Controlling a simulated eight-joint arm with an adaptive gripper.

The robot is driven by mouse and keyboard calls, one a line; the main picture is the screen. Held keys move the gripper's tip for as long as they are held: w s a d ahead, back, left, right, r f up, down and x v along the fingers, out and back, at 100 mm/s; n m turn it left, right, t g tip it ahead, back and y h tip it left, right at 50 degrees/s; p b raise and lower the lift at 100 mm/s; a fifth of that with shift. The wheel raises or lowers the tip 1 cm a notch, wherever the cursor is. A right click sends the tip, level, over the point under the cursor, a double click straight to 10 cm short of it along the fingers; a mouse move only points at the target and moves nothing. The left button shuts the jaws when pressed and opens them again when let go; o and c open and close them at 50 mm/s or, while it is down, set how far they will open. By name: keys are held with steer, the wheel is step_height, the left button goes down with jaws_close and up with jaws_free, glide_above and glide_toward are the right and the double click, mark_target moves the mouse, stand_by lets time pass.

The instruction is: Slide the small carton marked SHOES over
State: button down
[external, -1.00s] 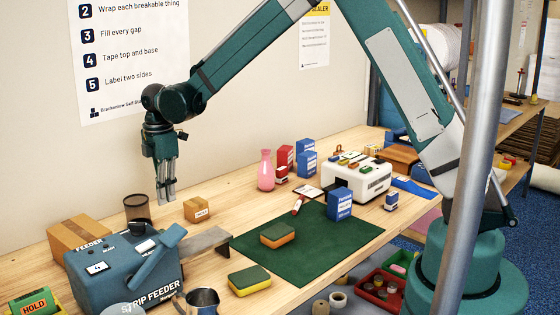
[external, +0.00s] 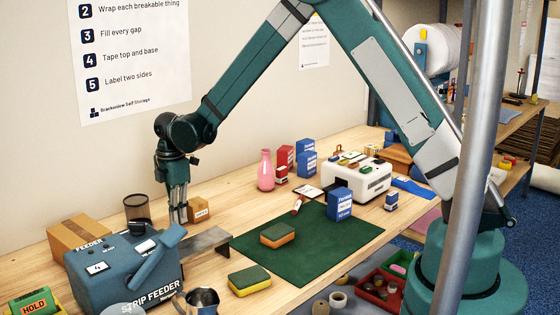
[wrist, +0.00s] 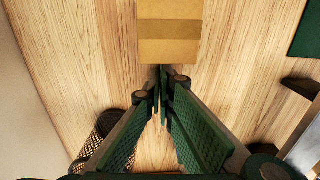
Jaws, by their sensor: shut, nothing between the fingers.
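The small carton (external: 200,210) stands on the wooden bench in the external view, with dark print on its front that is too small to read surely. Its tan top with a darker tape band shows in the wrist view (wrist: 168,30). My gripper (external: 178,221) is shut and empty, pointing down. Its fingertips are low, close to the bench, just left of the carton. In the wrist view the closed fingertips (wrist: 161,75) lie right at the carton's near side. I cannot tell whether they touch it.
A dark mesh cup (external: 137,208) stands close on the left of my gripper. The blue strip feeder (external: 125,270) is in front, its grey plate (external: 208,241) reaching right. A larger carton (external: 80,236) sits at the far left.

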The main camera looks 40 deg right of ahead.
mark_target(219, 208)
steer(key=shift+d, duration=0.35)
steer(key=d+b, duration=0.4)
steer(key=d, duration=1.6)
steer(key=shift+d+b, duration=0.2)
steer(key=shift+b, duration=0.15)
steer(key=shift+a, duration=0.15)
steer(key=shift+a, duration=0.9)
steer(key=shift+a+b, duration=0.4)
steer(key=shift+a, duration=0.75)
step_height(219, 208, up, 10)
steer(key=p, duration=0.1)
steer(key=shift+d, duration=0.2)
